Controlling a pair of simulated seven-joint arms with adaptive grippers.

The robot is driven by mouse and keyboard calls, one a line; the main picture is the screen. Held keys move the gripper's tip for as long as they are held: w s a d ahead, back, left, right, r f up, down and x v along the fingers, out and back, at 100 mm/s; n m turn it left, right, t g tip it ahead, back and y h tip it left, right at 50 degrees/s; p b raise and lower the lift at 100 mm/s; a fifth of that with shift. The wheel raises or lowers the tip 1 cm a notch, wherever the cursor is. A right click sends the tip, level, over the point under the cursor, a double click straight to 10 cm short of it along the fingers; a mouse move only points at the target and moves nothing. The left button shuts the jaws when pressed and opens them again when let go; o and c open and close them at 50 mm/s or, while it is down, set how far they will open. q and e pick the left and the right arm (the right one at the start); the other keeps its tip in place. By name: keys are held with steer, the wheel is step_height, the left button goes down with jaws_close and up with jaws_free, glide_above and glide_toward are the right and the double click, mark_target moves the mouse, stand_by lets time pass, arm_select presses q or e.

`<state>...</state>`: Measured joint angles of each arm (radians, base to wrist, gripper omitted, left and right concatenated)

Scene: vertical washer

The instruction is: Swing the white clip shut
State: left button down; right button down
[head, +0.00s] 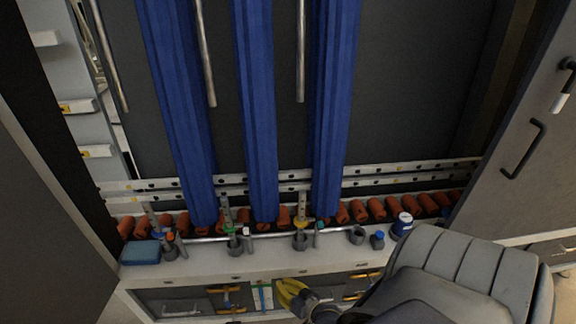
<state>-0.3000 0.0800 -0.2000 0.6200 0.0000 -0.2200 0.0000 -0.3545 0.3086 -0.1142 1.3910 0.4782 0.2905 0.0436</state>
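A small white clip (559,102) hangs below a black fitting on the grey door panel at the upper right of the head view. It stands out at a slant, and I cannot tell how far open it is. I take it to be the task's clip. My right gripper (296,298) is at the bottom middle, with yellow and dark parts, in front of the bench. It is far from the clip and touches nothing that I can make out. Its fingers are too small and partly hidden to tell open from shut. My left gripper is not in view.
Blue hanging columns (257,120) stand before a dark back wall. Below them are metal rails and a row of orange rollers (393,207). A pale bench (215,268) carries small grey pots and a blue box (140,252). A black handle (523,150) is on the right door.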

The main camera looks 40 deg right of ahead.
steer(key=s+a+f+n+g, duration=0.2)
steer(key=s+f, duration=0.3)
steer(key=f, duration=0.5)
steer(key=shift+s+a+g, duration=0.2)
steer(key=shift+s+g, duration=0.2)
steer(key=s+a+f+n+g, duration=0.2)
steer(key=s+f+n+g, duration=0.3)
steer(key=s+f, duration=1.1)
steer(key=s+a+f+g, duration=0.2)
steer(key=s+a, duration=0.1)
steer(key=s, duration=0.5)
steer(key=s+a+f+g, duration=0.2)
steer(key=s+a+g, duration=0.1)
steer(key=s, duration=0.4)
steer(key=shift+s+f+n, duration=0.35)
steer(key=shift+s+n, duration=0.05)
